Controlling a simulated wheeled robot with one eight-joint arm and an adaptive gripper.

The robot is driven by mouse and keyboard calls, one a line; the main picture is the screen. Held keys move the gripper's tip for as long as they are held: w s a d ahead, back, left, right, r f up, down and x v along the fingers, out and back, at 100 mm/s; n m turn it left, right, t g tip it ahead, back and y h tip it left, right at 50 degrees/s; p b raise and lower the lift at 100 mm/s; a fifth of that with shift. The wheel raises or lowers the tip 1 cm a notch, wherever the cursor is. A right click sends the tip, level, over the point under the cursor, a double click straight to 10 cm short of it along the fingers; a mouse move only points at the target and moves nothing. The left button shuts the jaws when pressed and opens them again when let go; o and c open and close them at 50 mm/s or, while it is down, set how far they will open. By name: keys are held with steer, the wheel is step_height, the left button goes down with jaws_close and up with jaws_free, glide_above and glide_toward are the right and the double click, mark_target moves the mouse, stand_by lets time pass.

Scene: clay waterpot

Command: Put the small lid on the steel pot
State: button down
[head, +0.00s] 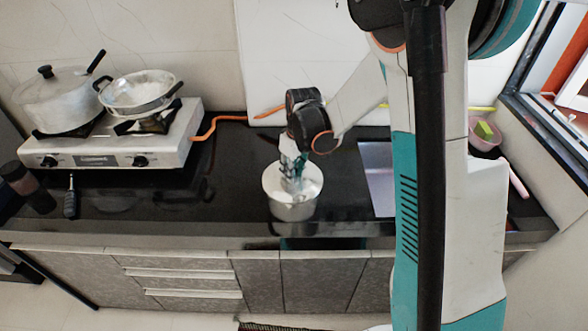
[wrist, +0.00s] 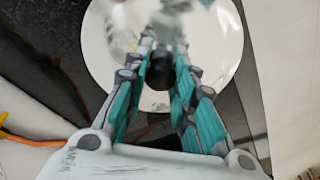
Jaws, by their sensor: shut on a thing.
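The steel pot (head: 294,210) stands on the black counter near its front edge, in the middle of the head view. The small lid (head: 274,183), a shiny steel disc, is at the pot's mouth under my gripper (head: 294,178). I cannot tell whether it rests fully on the rim or hovers just above it. In the wrist view the lid (wrist: 222,45) fills the upper middle, and its black knob (wrist: 160,72) is between the two fingers of my gripper (wrist: 164,45), which is shut on it. The pot's inside is hidden.
A gas stove (head: 110,150) at the left bears a large lidded pot (head: 65,98) and a pan (head: 140,92). Dark jars (head: 22,182) stand at the far left. A sink (head: 380,178) lies right of the steel pot, and a pink basin (head: 484,140) is farther right.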

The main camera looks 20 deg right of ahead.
steer(key=shift+f, duration=0.35)
steer(key=shift+s+f+b, duration=0.2)
steer(key=shift+b, duration=0.35)
stand_by(0.4)
steer(key=c, duration=1.6)
jaws_free()
steer(key=o, duration=0.4)
steer(key=shift+w+f, duration=0.1)
steer(key=shift+f, duration=0.05)
steer(key=shift+c, duration=0.2)
steer(key=shift+r, duration=0.2)
step_height(320, 180, up, 12)
steer(key=s, duration=0.1)
steer(key=shift+s+d, duration=0.35)
steer(key=shift+d, duration=0.05)
